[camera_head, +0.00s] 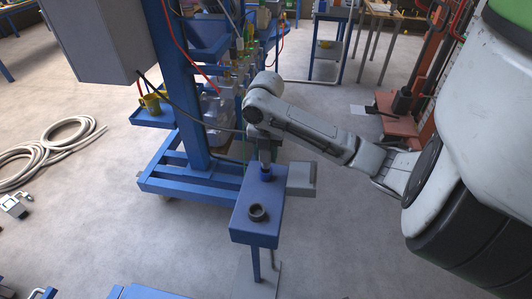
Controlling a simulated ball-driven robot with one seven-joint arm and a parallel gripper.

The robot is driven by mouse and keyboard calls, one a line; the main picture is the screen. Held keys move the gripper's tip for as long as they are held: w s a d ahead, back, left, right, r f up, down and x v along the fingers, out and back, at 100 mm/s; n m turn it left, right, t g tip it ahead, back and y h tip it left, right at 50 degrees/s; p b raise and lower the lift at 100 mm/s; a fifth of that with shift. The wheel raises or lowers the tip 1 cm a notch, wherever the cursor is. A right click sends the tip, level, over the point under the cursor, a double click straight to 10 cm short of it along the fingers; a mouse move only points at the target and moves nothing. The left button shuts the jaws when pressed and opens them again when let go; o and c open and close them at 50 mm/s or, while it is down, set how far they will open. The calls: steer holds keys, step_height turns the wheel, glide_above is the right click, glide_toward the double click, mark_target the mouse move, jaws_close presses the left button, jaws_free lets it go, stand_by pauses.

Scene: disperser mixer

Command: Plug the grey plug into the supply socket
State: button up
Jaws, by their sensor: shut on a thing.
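My gripper (265,153) points down over the far end of a blue box on a stand (243,226). It is shut on a small grey piece, the grey plug (265,166), most of which the gripper hides. A dark and blue round fitting (266,174) shows right under it on the box top. I cannot tell whether the plug is in this fitting or only above it. A dark round socket (258,212) stands open and empty on the near part of the box top. A black cable (180,112) runs from the grey cabinet toward the gripper.
The blue mixer frame (185,80) and its base (190,185) stand just left of the arm, with a grey cabinet (110,38) above. A grey box (300,178) adjoins the blue box on the right. A coiled hose (50,145) lies on the floor at left.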

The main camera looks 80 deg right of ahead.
mark_target(266, 162)
steer(key=shift+f+b, duration=1.8)
steer(key=shift+f, duration=0.2)
steer(key=o, duration=1.2)
step_height(266, 162, up, 11)
steer(key=shift+f+p, duration=0.1)
steer(key=shift+p, duration=0.3)
